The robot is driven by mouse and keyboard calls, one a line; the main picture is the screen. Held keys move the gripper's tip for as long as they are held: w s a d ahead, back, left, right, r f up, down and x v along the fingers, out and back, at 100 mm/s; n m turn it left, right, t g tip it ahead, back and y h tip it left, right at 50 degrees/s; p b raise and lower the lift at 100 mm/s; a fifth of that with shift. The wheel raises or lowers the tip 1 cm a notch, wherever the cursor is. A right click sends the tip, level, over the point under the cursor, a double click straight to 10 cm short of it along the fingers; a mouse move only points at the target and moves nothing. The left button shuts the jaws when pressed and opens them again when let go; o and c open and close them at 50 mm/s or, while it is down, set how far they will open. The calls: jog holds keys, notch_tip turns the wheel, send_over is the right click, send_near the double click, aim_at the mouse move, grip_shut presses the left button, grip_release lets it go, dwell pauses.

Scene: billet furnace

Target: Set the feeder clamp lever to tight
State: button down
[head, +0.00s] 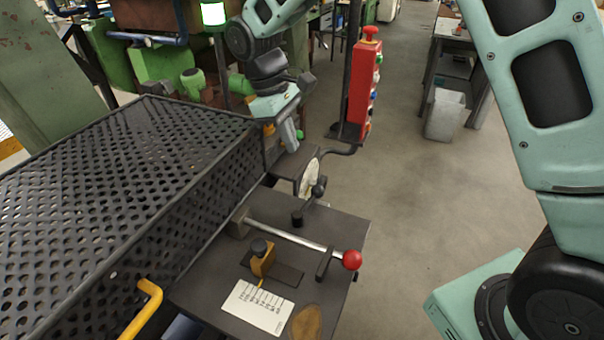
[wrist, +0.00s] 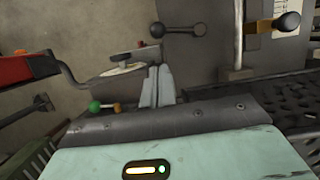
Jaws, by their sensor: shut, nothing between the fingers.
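A short black lever with ball ends (head: 299,216) sits at the far edge of the dark feeder plate (head: 330,225); it looks like the clamp lever, but no label is readable. It also shows as a black bar with two balls (wrist: 180,29) in the wrist view. My gripper (head: 294,136) is shut and empty, beyond and above the lever, beside the perforated guard. In the wrist view its fingers (wrist: 157,88) are together, apart from the lever. The lever's tight and loose marks are not visible.
A steel rod with a red ball (head: 352,260), a yellow slider with black knob (head: 262,258) and a scale card (head: 258,306) occupy the plate. A white disc (head: 310,180) stands near my gripper. The perforated guard (head: 130,170) is left; a red control post (head: 364,85) stands behind.

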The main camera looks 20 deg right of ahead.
aim_at(318, 186)
jog(key=shift+s+f, duration=0.1)
jog(key=p+x, duration=0.3)
jog(key=x, duration=0.6)
jog(key=shift+f, duration=0.4)
